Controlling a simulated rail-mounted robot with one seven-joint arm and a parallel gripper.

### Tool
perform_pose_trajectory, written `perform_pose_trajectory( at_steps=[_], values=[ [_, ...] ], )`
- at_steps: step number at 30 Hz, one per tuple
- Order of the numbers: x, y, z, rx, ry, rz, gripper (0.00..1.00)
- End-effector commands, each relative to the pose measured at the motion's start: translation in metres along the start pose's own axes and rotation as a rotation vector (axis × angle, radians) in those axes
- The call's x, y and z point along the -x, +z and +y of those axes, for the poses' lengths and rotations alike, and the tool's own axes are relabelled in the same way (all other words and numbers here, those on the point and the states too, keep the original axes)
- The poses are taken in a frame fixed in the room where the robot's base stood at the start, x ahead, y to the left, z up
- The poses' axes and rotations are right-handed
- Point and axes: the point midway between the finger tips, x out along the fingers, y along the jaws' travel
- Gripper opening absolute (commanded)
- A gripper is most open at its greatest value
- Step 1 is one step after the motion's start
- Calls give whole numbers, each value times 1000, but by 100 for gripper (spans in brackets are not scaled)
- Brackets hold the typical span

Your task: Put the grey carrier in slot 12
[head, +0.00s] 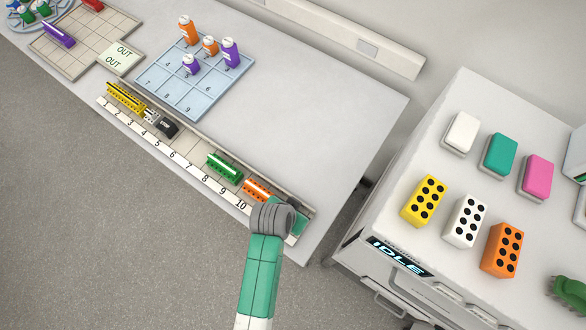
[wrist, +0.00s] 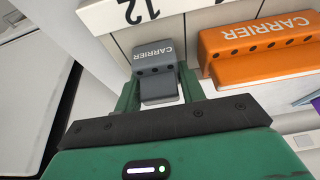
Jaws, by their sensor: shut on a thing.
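My gripper (wrist: 158,88) is shut on the grey carrier (wrist: 153,56), with one green finger on each side of it in the wrist view. The carrier is lined up with the number 12 (wrist: 140,10) on the label strip. I cannot tell whether it rests on the rail or is held just above it. In the head view my gripper (head: 298,220) is at the right end of the numbered rail (head: 190,160), and my arm hides the carrier and the labels past 10.
An orange carrier (wrist: 265,48) stands close beside the grey one; it is also in the head view (head: 258,189). A green carrier (head: 225,166), a STOP block (head: 163,126) and a yellow carrier (head: 125,97) stand further along. A blue bottle grid (head: 190,105) lies behind the rail.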

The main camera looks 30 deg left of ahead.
Motion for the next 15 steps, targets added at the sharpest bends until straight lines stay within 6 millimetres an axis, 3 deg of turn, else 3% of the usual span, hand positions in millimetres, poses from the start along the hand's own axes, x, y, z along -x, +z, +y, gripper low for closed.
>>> perform_pose_trajectory(
  at_steps=[8,9,10,15],
  values=[
    [-2,1,0,0,0,0,17],
    [-3,1,0,0,0,0,41],
    [-2,1,0,0,0,0,47],
    [-2,1,0,0,0,0,48]
  ],
)
